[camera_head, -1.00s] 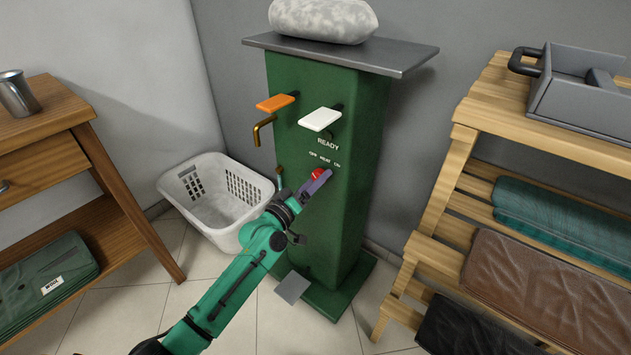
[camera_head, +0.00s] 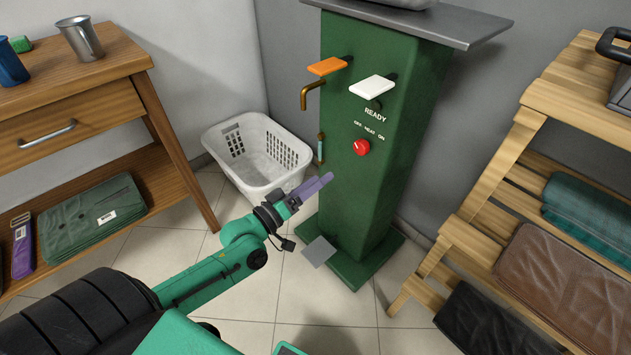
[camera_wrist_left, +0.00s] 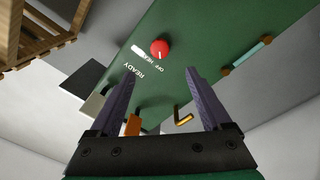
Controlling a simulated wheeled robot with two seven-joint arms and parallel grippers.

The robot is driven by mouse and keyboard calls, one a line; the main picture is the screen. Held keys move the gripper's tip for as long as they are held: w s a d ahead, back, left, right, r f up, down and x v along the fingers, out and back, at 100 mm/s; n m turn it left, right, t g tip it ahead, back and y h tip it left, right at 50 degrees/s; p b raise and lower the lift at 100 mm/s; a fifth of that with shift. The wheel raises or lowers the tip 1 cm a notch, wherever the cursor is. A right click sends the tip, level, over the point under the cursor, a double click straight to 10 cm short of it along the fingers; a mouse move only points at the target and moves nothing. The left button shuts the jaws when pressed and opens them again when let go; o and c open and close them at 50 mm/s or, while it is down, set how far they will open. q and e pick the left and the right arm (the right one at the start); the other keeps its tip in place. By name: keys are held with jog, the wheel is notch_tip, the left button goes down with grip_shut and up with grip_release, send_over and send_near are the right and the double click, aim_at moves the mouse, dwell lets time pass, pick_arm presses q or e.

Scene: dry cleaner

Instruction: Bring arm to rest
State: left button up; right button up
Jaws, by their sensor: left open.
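My left arm is green and comes in from the lower left in the head view. Its gripper (camera_head: 316,187) has purple fingers and is in front of the lower part of the green press cabinet (camera_head: 380,190), below and left of the red knob (camera_head: 361,147). In the left wrist view the two fingers (camera_wrist_left: 157,85) are spread apart with nothing between them. The red knob also shows in the wrist view (camera_wrist_left: 159,48), apart from the fingers. My right gripper is in neither view.
An orange paddle (camera_head: 327,66), a white paddle (camera_head: 372,87) and a brass hook (camera_head: 311,93) stick out from the cabinet. A white laundry basket (camera_head: 257,152) stands left of it. A wooden table (camera_head: 75,80) is at left, a slatted wooden rack (camera_head: 560,105) at right.

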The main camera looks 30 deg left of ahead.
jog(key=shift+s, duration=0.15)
